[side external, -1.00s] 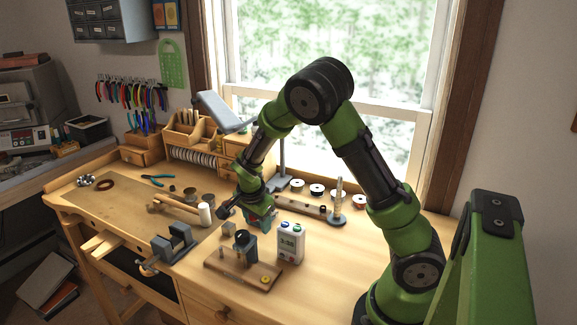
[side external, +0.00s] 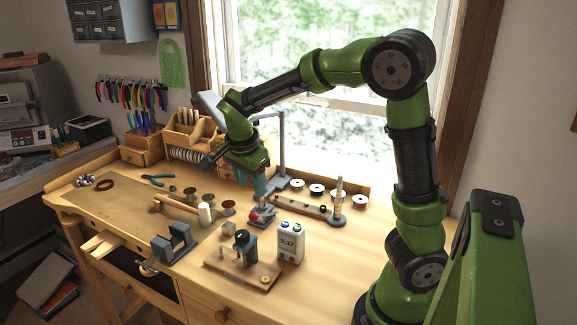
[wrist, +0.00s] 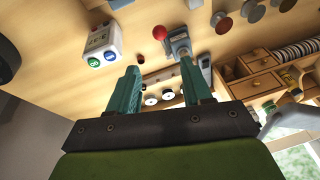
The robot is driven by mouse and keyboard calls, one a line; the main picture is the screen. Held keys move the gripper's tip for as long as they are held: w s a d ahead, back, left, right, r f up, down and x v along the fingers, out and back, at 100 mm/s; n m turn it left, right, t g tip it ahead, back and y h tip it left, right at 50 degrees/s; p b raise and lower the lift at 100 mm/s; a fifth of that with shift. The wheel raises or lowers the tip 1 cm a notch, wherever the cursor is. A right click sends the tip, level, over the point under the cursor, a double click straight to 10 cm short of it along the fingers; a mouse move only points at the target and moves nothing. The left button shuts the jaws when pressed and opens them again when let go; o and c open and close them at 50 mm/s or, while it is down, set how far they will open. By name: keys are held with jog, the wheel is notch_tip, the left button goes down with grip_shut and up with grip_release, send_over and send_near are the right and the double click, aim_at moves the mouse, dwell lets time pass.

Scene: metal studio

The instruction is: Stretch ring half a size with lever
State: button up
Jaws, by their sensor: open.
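A small grey device (side external: 264,215) with a red ball knob (side external: 254,216) stands on the bench beneath my gripper (side external: 262,200). In the wrist view the device (wrist: 180,42) and its red knob (wrist: 160,32) show beyond my fingertips (wrist: 159,67). A tapered upright mandrel (side external: 339,200) stands on a round dark base to the right. I cannot make out a ring.
A white box with a display (side external: 291,242) stands right of a wooden board with a dark block (side external: 244,246). A grey vise (side external: 175,244) and a mallet (side external: 204,214) lie to the left. Spools (side external: 317,190) and a lamp stand (side external: 282,165) are behind. The front right bench top is clear.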

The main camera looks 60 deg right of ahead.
jog(key=shift+r, duration=0.15)
jog(key=shift+c, duration=0.9)
jog(key=shift+t, duration=0.3)
jog(key=r, duration=0.1)
jog(key=s+d+r, duration=0.1)
jog(key=r, duration=0.2)
jog(key=shift+s+d+r, duration=0.15)
jog(key=shift+d+r, duration=0.15)
jog(key=shift+d, duration=0.1)
grip_shut()
jog(key=shift+a+f+x, duration=0.1)
jog(key=shift+a+x, duration=0.35)
jog(key=shift+x, duration=1.65)
jog(key=shift+a+f+x, duration=0.15)
jog(key=shift+a+x, duration=0.25)
jog(key=shift+x, duration=1.75)
jog(key=shift+a+f+x, duration=0.1)
jog(key=shift+a+x, duration=0.35)
jog(key=shift+x, duration=1.65)
